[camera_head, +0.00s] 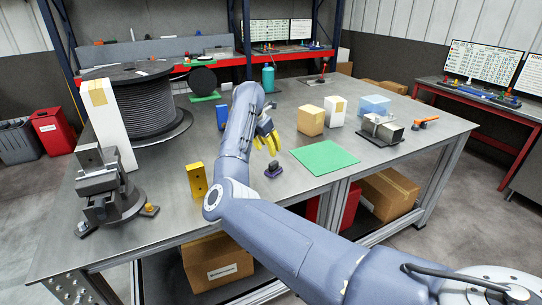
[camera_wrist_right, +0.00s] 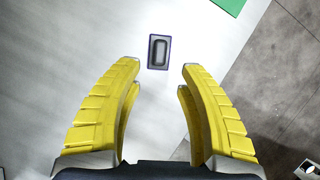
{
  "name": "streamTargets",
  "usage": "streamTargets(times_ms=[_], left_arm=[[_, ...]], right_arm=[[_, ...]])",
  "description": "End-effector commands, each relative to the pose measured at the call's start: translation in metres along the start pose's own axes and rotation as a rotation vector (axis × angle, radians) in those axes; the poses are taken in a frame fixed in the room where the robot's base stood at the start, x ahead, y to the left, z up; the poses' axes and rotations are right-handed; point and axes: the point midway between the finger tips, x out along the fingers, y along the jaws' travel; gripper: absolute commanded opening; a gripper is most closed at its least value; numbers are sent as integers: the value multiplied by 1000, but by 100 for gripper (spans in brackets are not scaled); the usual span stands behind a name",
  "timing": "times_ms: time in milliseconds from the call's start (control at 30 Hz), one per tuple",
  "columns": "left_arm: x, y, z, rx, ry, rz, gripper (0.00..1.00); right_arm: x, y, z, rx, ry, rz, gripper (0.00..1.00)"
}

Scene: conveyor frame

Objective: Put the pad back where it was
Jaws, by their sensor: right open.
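A small dark purple-black block with a raised handle-like top (camera_head: 273,170) sits on the grey workbench (camera_head: 240,205); it may be the pad, but I cannot be sure. It also shows in the right wrist view (camera_wrist_right: 159,52), upper middle, beyond and between the fingertips, not touched. A flat green square mat (camera_head: 325,157) lies to its right; only its corner (camera_wrist_right: 230,4) shows in the wrist view. My right gripper (camera_head: 267,143), with yellow fingers, is open and empty above the bench, close to the dark block. My left gripper is not in view.
A yellow block (camera_head: 197,180) and a vise (camera_head: 105,190) stand to the left. A tan box (camera_head: 310,121), a white box (camera_head: 335,110) and a metal device (camera_head: 380,128) stand beyond the mat. A large cable spool (camera_head: 140,105) is at the back left. The bench's front edge is near.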

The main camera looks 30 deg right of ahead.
Motion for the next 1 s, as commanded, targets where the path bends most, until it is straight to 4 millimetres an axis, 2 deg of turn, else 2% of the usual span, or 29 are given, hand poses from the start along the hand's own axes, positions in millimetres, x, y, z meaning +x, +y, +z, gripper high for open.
streamTargets(times_ms=[200, 400, 867, 1000], left_arm=[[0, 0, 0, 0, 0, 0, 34], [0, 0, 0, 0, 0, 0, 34], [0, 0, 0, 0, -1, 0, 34], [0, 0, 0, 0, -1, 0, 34]], right_arm=[[-27, 0, 0, 1, 0, 1, 39], [-38, 0, 0, 1, 1, 0, 39], [-39, 0, 0, 0, 1, 0, 39], [-32, -8, 6, -7, -33, -26, 39]])
